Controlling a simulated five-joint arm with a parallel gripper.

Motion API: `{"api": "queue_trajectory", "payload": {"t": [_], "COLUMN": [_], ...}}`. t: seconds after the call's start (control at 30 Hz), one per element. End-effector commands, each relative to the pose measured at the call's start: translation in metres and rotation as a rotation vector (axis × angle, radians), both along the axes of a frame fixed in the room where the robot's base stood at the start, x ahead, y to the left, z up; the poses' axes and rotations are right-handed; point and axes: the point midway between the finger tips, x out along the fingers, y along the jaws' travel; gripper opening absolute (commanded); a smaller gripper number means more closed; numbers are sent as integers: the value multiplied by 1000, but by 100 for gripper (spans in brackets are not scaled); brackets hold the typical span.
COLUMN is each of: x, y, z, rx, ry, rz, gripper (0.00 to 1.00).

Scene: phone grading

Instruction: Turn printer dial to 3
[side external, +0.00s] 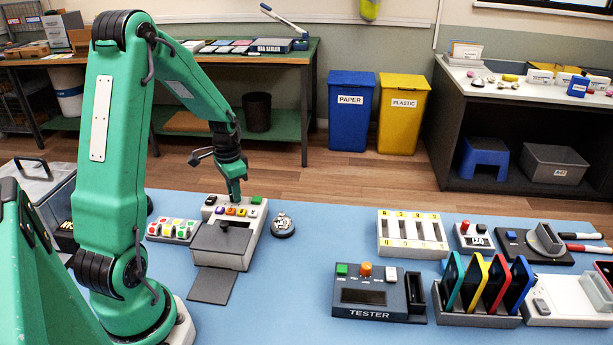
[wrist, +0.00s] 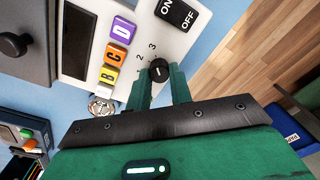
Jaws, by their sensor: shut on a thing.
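The printer (side external: 246,250) is a pale box with a grey lid, coloured buttons and a grey sheet in front, on the blue mat. Its black dial (wrist: 159,71) shows in the wrist view, with the printed numbers 1, 2 and 3 curving along its left side. My gripper (wrist: 160,73) is shut on the dial, one green finger on each side. A small white mark shows on the dial, but I cannot tell exactly which number it points to. In the side view my gripper (side external: 238,199) reaches down at the printer's back edge and the dial is hidden.
A black ON/OFF switch (wrist: 178,12) and several lettered buttons (wrist: 115,53) lie close to the dial. A round silver object (side external: 283,224) sits right of the printer, a button pad (side external: 173,230) left. The tester (side external: 370,297) stands front right. Mat between is clear.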

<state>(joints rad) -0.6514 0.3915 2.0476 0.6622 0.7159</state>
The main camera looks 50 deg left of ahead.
Motion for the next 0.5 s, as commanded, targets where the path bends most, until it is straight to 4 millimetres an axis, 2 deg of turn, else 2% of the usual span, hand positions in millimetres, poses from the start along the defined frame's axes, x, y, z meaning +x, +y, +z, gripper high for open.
{"api": "queue_trajectory", "payload": {"t": [0.2,0.5], "x": [-2,-2], "y": [-4,-4], "z": [0,-1], "rx": [2,4], "ry": [7,9], "rz": [-142,-219], "gripper": [0,0]}}
